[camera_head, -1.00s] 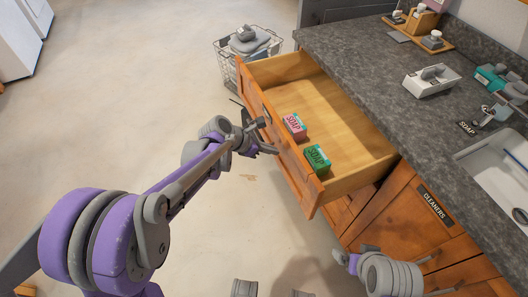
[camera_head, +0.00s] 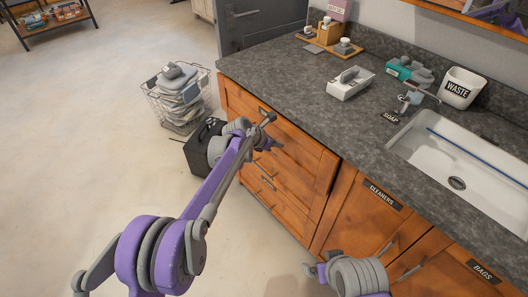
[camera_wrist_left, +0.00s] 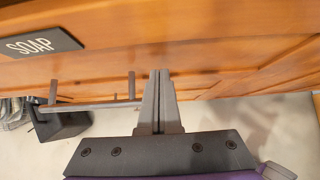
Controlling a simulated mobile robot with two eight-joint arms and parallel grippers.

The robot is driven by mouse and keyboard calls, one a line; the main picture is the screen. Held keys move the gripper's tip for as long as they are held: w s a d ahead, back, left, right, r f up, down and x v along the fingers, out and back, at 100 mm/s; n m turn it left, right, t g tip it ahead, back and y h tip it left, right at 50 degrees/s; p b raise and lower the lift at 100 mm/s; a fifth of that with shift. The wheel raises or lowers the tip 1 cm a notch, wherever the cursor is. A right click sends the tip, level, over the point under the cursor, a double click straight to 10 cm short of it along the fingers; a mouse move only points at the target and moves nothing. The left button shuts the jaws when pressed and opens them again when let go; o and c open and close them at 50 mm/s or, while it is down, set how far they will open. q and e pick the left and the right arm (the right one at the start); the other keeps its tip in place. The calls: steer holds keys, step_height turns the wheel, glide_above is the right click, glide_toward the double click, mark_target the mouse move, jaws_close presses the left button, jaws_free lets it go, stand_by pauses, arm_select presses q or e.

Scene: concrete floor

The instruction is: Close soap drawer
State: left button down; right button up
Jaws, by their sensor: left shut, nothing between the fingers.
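The soap drawer (camera_head: 302,146) is the top wooden drawer under the grey counter. In the head view its front sits about flush with the cabinet, and its inside and the soap boxes are hidden. My left gripper (camera_head: 274,144) is at the drawer front. In the left wrist view the gripper (camera_wrist_left: 159,74) is shut and empty, its tips at the wooden front (camera_wrist_left: 215,40), beside the bar handle (camera_wrist_left: 95,105) and right of the SOAP label (camera_wrist_left: 40,44). I cannot tell if the tips touch. Part of my right arm shows at the bottom; its fingers are unclear.
A wire basket (camera_head: 158,112) of grey items and a black box (camera_head: 198,160) stand on the floor at the left. The counter (camera_head: 290,75) holds a grey-white dispenser (camera_head: 350,83) and a sink (camera_head: 470,150). The floor at the left is mostly clear.

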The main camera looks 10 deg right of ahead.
arm_select(q)
steer(key=shift+w+d, duration=0.7)
steer(key=shift+d, duration=0.35)
steer(key=shift+r, duration=0.1)
steer(key=shift+d, duration=0.1)
